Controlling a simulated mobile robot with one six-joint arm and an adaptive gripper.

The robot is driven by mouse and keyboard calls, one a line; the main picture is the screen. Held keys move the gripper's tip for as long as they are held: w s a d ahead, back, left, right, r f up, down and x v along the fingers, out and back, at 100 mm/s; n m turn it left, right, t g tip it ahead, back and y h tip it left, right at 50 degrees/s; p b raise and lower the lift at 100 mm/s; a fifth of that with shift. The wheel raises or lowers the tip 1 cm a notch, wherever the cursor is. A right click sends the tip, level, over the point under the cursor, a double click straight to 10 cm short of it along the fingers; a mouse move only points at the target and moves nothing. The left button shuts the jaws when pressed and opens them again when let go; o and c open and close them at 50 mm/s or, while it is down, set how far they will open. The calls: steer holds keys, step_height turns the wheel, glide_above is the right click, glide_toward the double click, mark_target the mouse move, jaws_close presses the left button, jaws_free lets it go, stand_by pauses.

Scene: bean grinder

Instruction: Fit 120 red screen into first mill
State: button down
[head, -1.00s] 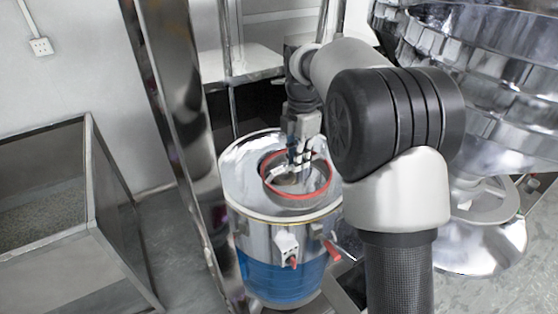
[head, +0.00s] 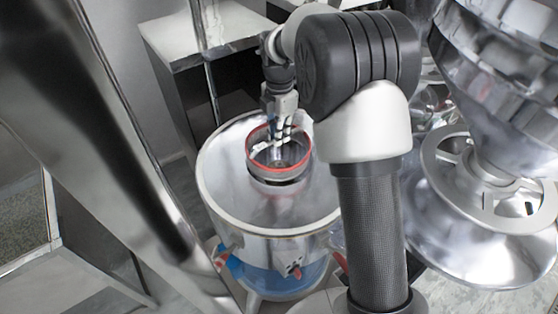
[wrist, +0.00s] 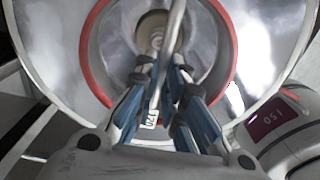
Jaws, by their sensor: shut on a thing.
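The red-rimmed round screen (head: 250,150) is in my gripper (head: 277,137) at the top of a shiny metal mill (head: 225,195) with a blue lower band. The screen appears level and lined up with the mill's round top opening; I cannot tell whether it rests in it or hovers just above. In the wrist view, the red rim (wrist: 229,80) curves around my blue-padded fingers (wrist: 160,75), which are shut on the bar across the screen. A small white tag reading 120 (wrist: 151,120) shows beside the bar.
A tall polished metal post (head: 110,130) stands close on the left. Large metal bowl-shaped machinery (head: 500,90) stands on the right. A grey cabinet (head: 200,40) is behind. In the wrist view, a white rounded thing with a purple 150 label (wrist: 272,122) is at lower right.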

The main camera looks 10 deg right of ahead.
mark_target(279, 164)
step_height(279, 164, down, 10)
steer(key=shift+w+f+b, duration=0.1)
steer(key=shift+b, duration=0.95)
steer(key=c, duration=1.7)
jaws_free()
steer(key=shift+r, duration=0.2)
